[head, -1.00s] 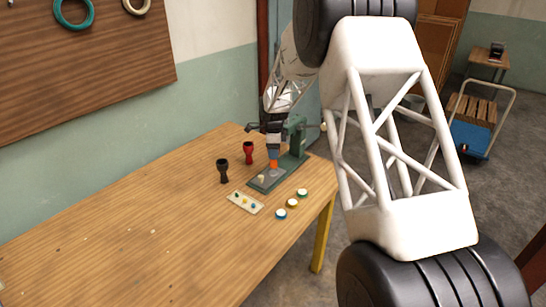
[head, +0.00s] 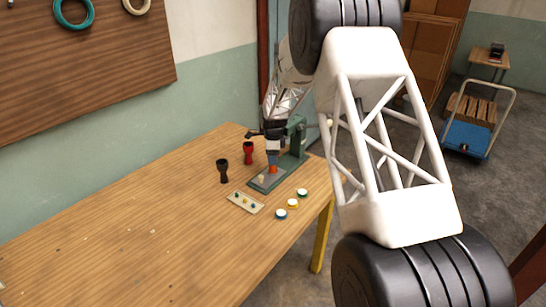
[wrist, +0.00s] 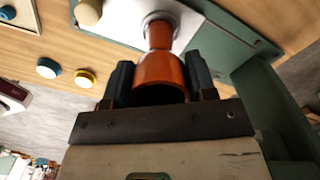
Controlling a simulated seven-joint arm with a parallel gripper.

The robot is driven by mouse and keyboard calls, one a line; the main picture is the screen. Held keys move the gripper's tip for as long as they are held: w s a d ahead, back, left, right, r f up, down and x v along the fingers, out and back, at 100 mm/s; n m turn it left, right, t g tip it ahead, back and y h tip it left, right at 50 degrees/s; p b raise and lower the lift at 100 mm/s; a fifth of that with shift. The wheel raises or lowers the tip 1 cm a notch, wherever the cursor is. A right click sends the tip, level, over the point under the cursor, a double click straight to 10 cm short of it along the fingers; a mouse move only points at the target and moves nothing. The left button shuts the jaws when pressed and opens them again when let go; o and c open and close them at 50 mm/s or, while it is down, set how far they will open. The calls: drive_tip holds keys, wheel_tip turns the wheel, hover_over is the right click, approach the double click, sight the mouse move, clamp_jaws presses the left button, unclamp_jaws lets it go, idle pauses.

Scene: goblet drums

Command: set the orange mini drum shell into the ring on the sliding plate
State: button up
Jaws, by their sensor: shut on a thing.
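The orange mini drum shell (head: 273,169) is in my gripper (head: 273,161), over the grey sliding plate (head: 259,186) of the green press. In the wrist view the shell (wrist: 160,70) sits between the two dark fingers of my gripper (wrist: 158,78), which are shut on its wider part. Its narrower end points at the metal ring (wrist: 158,17) on the pale plate (wrist: 120,28). The narrow end overlaps the ring in this view; I cannot tell whether it is seated inside. In the head view the ring is hidden.
The green press column (head: 296,136) stands close to the right of my gripper. A red goblet drum (head: 248,153) and a black one (head: 223,171) stand left. A pale tray with small pegs (head: 236,202) and several round discs (head: 281,215) lie in front. The table's left side is clear.

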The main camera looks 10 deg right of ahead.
drive_tip(key=shift+f, duration=0.3)
drive_tip(key=o, duration=1)
drive_tip(key=shift+c, duration=0.2)
wheel_tip(320, 180, up, 13)
drive_tip(key=shift+f, duration=0.2)
idle(0.6)
drive_tip(key=shift+r, duration=0.1)
